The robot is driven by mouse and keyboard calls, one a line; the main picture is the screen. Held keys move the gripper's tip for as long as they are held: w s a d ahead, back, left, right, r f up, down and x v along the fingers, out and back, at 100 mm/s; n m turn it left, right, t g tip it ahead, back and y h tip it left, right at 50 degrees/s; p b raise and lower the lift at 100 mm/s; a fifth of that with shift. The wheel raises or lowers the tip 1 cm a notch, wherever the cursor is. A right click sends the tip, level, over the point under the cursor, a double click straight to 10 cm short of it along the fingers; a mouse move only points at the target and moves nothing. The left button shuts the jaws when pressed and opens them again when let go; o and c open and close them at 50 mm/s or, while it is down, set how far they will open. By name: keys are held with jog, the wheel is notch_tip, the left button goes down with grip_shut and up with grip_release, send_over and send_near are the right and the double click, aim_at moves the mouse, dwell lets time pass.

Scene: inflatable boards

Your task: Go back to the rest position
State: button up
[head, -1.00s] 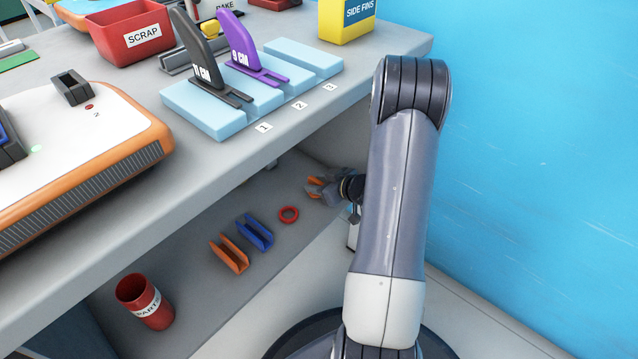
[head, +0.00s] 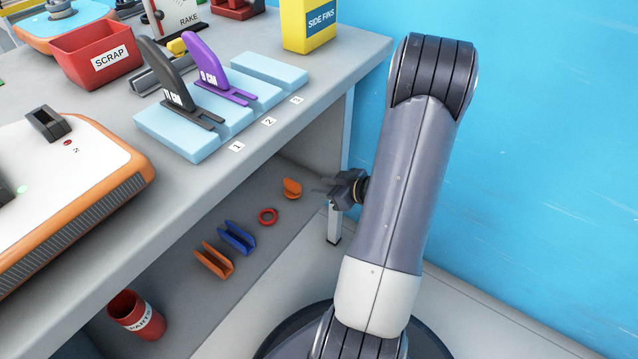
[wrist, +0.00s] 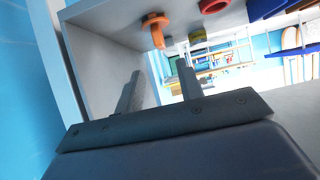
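My gripper (head: 327,187) is at the right end of the lower shelf, under the workbench, partly hidden behind my arm. In the wrist view my gripper (wrist: 160,74) has its two fingers apart with nothing between them. An orange part (head: 292,187) lies on the lower shelf just left of the fingers, apart from them. It also shows in the wrist view (wrist: 155,24), beyond the fingertips.
The lower shelf (head: 215,305) also holds a red ring (head: 268,216), a blue clip (head: 237,238), an orange clip (head: 214,260) and a red parts cup (head: 137,314). The workbench top (head: 310,97) overhangs the shelf. A blue wall (head: 540,150) stands at right.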

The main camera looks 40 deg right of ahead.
aim_at(295, 183)
jog(key=b+x, duration=0.4)
jog(key=x, duration=0.8)
jog(key=shift+s+f+b, duration=0.1)
jog(key=shift+b, duration=0.3)
notch_tip(295, 183, up, 4)
jog(key=shift+f+p, duration=0.2)
jog(key=shift+p, duration=0.9)
jog(key=shift+r, duration=0.5)
